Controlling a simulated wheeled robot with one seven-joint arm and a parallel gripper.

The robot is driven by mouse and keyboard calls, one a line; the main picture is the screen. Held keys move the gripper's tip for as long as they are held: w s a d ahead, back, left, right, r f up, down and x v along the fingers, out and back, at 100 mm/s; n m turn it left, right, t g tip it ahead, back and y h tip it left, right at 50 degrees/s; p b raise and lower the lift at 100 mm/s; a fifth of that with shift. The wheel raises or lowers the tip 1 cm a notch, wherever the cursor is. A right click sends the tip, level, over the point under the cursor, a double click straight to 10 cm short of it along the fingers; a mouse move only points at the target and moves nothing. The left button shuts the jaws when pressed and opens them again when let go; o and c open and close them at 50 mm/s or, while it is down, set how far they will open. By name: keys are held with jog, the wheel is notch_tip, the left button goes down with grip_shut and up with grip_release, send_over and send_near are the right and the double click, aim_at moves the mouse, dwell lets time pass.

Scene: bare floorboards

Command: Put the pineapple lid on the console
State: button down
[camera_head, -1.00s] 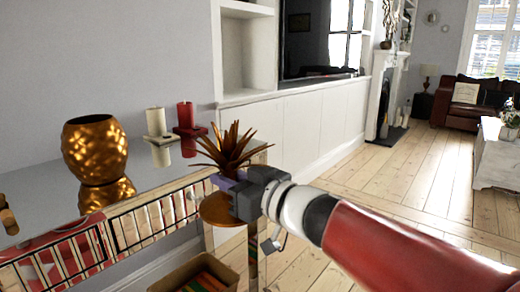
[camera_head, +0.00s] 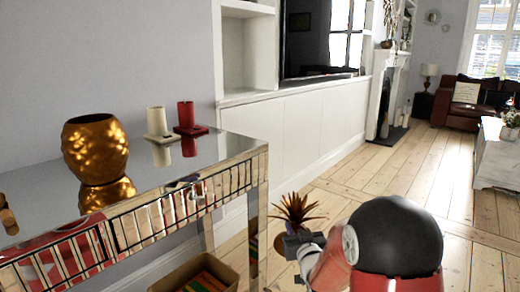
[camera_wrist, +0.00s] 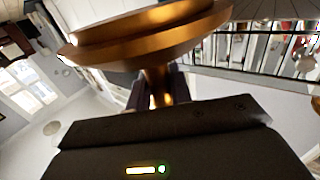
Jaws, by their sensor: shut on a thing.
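The pineapple lid (camera_head: 294,210) is bronze, with a spiky leaf crown above a round base. My gripper (camera_head: 292,236) is shut on it and holds it in the air, to the right of the console (camera_head: 125,167) and apart from it. In the wrist view the lid's round golden disc (camera_wrist: 150,38) fills the top, and its narrow neck sits between my fingers (camera_wrist: 158,95). The console is a mirrored table at the left. The golden pineapple pot (camera_head: 95,149) stands upright and open on its top.
A cream candle (camera_head: 156,123) and a red candle (camera_head: 186,116) stand on holders toward the console's back. A box of books (camera_head: 200,275) is below the console. The console top's front right part is clear. Open floorboards lie to the right.

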jog(key=d+f+h, duration=0.1)
jog(key=f, duration=0.1)
jog(key=d+f+m+h, duration=0.1)
jog(key=d+f, duration=0.1)
jog(key=d+f+m+h, duration=0.1)
jog(key=d+f, duration=0.1)
jog(key=f, duration=0.1)
jog(key=shift+d, duration=0.1)
jog(key=s+f, duration=0.6)
jog(key=f, duration=0.6)
jog(key=s, duration=0.1)
jog(key=s+r, duration=0.1)
jog(key=s, duration=0.3)
jog(key=shift+r, duration=0.35)
